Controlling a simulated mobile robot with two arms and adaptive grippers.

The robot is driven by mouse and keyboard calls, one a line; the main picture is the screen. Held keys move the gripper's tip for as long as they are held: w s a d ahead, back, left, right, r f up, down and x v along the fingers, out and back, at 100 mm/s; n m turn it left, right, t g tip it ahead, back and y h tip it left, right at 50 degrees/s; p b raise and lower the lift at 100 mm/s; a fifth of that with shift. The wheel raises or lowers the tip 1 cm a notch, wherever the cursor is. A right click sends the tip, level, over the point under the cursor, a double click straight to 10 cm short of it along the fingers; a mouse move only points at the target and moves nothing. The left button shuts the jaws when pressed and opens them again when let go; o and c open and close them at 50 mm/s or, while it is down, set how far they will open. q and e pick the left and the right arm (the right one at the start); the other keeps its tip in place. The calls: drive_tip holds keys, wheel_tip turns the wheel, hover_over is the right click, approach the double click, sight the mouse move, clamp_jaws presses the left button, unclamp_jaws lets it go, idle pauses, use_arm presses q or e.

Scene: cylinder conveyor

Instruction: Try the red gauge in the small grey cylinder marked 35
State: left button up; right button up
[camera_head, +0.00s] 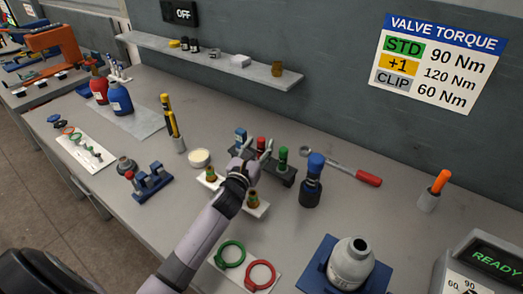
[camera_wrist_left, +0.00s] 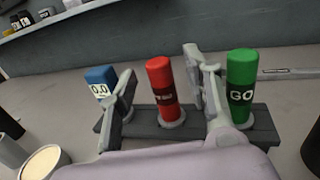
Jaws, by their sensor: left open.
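The red gauge (camera_head: 261,143) stands upright in a dark rack (camera_head: 288,180), between a blue gauge (camera_head: 241,135) and a green gauge (camera_head: 283,157). My left gripper (camera_head: 257,148) is open at the rack. In the left wrist view the red gauge (camera_wrist_left: 162,85) shows between its two spread fingers (camera_wrist_left: 160,92), with no clear grip on it. The green gauge marked GO (camera_wrist_left: 240,85) is just right of the right finger. A grey cylinder (camera_head: 350,264) with an open neck sits in a blue cradle (camera_head: 318,268); I cannot read a 35 on it. My right gripper is out of view.
A dark blue-capped tool (camera_head: 312,182) and a red-handled wrench (camera_head: 355,174) are right of the rack. A white plate with brass fittings (camera_head: 252,200) lies in front. Green (camera_head: 230,254) and red rings (camera_head: 260,274) lie nearer. The table's back right is fairly clear.

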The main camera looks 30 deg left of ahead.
use_arm(q)
drive_tip(key=shift+w, duration=0.35)
drive_tip(key=shift+s, duration=0.1)
drive_tip(key=shift+c, duration=0.2)
clamp_jaws()
